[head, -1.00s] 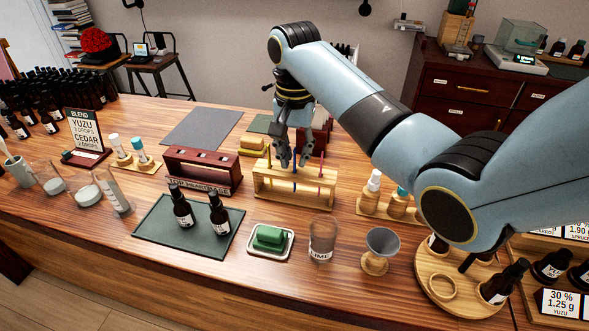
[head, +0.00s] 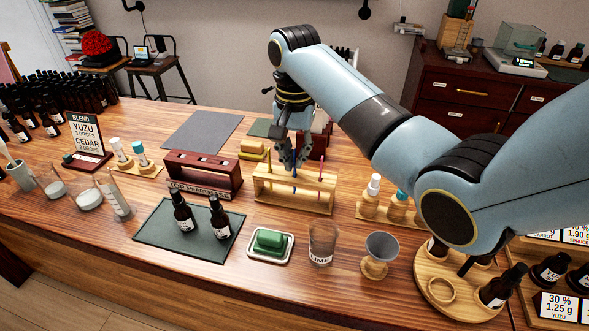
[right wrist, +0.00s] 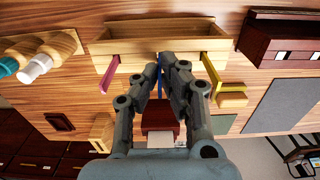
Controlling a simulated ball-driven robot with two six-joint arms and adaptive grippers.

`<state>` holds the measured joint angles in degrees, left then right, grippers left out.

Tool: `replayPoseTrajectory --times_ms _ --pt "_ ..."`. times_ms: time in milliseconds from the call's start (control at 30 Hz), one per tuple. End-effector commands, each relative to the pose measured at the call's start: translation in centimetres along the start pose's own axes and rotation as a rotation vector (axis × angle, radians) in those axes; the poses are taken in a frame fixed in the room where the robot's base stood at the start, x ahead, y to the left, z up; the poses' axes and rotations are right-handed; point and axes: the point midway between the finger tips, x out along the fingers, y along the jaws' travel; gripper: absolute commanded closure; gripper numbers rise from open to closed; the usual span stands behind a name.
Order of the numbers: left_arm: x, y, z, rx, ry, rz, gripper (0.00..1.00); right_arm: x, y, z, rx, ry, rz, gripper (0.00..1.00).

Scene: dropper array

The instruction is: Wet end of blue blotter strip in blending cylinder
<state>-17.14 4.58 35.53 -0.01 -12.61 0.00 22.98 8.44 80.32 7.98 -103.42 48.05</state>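The blue blotter strip (right wrist: 160,74) stands in the middle of a light wooden rack (head: 292,200), between a yellow strip (head: 269,165) and a pink strip (head: 320,180). My right gripper (head: 294,166) is above the rack, its fingers close together around the upper part of the blue strip; the right wrist view shows the strip between the fingertips. The strip's lower part (head: 294,193) is still in the rack. A tall clear glass cylinder with a label (head: 115,197), apparently the blending cylinder, stands at the left; its label is too small to read. My left gripper is not in view.
A dark red bottle stand (head: 203,172) and a green mat (head: 165,237) with two bottles lie between cylinder and rack. A green sponge dish (head: 270,258), a glass (head: 322,243) and a funnel (head: 382,246) are in front.

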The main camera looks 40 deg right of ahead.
Motion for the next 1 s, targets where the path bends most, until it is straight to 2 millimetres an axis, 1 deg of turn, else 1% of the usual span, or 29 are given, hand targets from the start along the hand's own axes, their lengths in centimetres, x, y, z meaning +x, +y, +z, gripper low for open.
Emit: replayPoseTrajectory --times_ms 100,467,567,1000 --pt "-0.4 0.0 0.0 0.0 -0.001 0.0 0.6 -0.5 0.0 0.0 0.0 0.0 0.0 1.0" --pt "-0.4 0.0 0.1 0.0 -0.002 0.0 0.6 -0.6 0.0 0.0 0.0 0.001 0.0 1.0" --pt "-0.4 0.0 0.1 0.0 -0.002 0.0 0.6 -1.5 0.0 -0.1 0.0 0.001 -0.001 1.0" --pt "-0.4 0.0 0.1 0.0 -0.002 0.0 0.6 -7.1 -0.1 -0.1 0.0 0.002 -0.003 1.0"
